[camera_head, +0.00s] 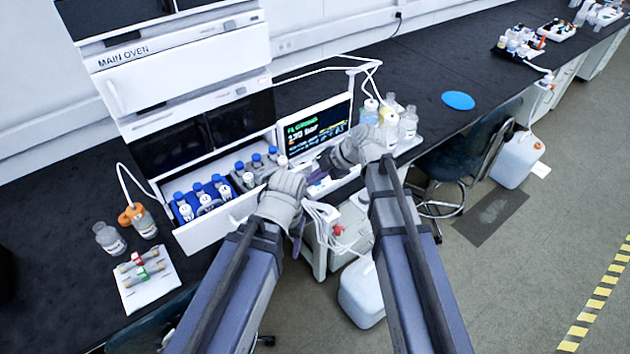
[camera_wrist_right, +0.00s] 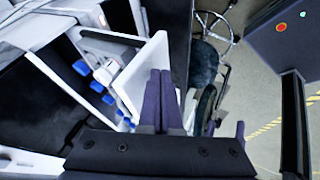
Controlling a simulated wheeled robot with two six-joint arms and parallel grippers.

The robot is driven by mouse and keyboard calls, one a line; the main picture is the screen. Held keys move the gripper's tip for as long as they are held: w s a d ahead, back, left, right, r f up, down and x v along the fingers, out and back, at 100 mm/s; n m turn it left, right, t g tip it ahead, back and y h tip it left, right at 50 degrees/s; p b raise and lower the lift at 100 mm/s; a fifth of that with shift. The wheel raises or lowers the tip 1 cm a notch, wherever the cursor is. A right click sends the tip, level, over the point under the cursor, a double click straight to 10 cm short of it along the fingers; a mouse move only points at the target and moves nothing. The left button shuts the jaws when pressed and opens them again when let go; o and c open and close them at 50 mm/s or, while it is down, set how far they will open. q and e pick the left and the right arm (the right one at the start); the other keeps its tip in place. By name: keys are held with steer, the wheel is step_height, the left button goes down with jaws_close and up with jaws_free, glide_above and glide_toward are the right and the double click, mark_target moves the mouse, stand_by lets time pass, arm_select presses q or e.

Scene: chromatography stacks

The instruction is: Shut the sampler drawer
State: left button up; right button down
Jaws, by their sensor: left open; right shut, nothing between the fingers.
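The sampler drawer (camera_head: 212,228) stands pulled out of the white stack in the head view, with its white front facing me. My right gripper (camera_head: 316,180) is shut and empty, to the right of the drawer. In the right wrist view its purple fingers (camera_wrist_right: 160,75) lie close along the outer side of the drawer's white front (camera_wrist_right: 142,72); I cannot tell whether they touch it.
A lit screen (camera_head: 315,128) stands right of the drawer, with bottles (camera_head: 408,122) beyond it. An orange-capped bottle (camera_head: 143,222) and a small white tray (camera_head: 148,283) sit on the bench at left. White tubing hangs below my grippers.

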steer(key=w+a, duration=0.3)
steer(key=w, duration=0.2)
steer(key=w+a, duration=0.4)
steer(key=w, duration=0.1)
steer(key=w+a, duration=0.3)
steer(key=w, duration=0.3)
steer(key=shift+a, duration=0.4)
steer(key=shift+w+a, duration=0.15)
steer(key=shift+w, duration=0.1)
steer(key=shift+r, duration=0.1)
steer(key=shift+s, duration=0.1)
